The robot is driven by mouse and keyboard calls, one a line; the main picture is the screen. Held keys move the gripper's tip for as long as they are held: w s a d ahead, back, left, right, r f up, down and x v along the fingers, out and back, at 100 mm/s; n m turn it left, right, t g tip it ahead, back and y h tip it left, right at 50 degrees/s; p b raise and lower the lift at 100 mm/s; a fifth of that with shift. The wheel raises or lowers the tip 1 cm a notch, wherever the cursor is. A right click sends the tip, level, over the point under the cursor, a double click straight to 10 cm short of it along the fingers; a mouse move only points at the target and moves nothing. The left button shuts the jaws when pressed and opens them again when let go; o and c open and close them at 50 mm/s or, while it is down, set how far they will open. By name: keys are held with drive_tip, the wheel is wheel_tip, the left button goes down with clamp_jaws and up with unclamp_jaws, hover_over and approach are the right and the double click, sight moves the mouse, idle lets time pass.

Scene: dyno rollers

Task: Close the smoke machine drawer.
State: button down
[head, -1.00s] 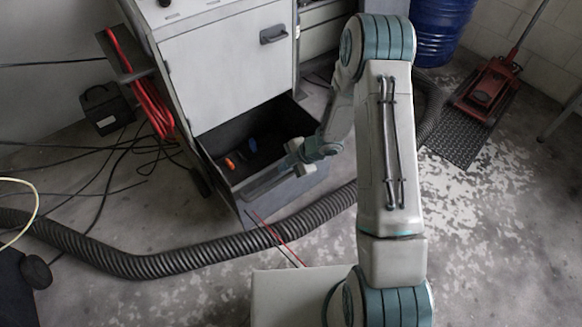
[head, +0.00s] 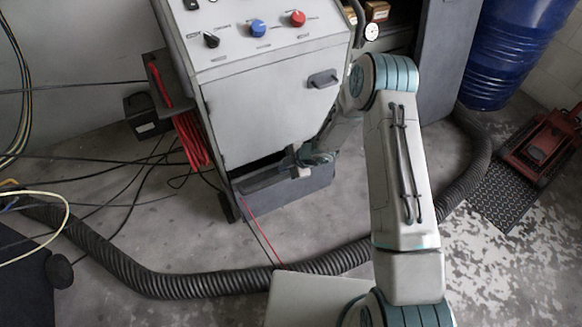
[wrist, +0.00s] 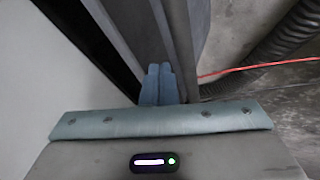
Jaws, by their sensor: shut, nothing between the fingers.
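The smoke machine (head: 262,110) is a light grey cabinet with knobs on its sloped top and a handle on its front panel. Its drawer (head: 285,196) is the dark grey box low at the front. It stands slightly out, with a narrow dark gap above and behind its front. My gripper (head: 299,172) is at the top of the drawer front, right of its middle. In the wrist view my gripper (wrist: 160,85) has its blue fingers together and empty, against or very near the grey drawer front (wrist: 188,40). Exact contact is hard to tell. The drawer's inside is mostly hidden.
A thick ribbed hose (head: 200,284) curves across the floor in front of the machine. A blue barrel (head: 515,50) and red jack (head: 545,145) stand right.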

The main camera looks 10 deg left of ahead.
drive_tip(key=shift+w+a, duration=0.25)
drive_tip(key=shift+w, duration=0.05)
drive_tip(key=shift+a, duration=0.1)
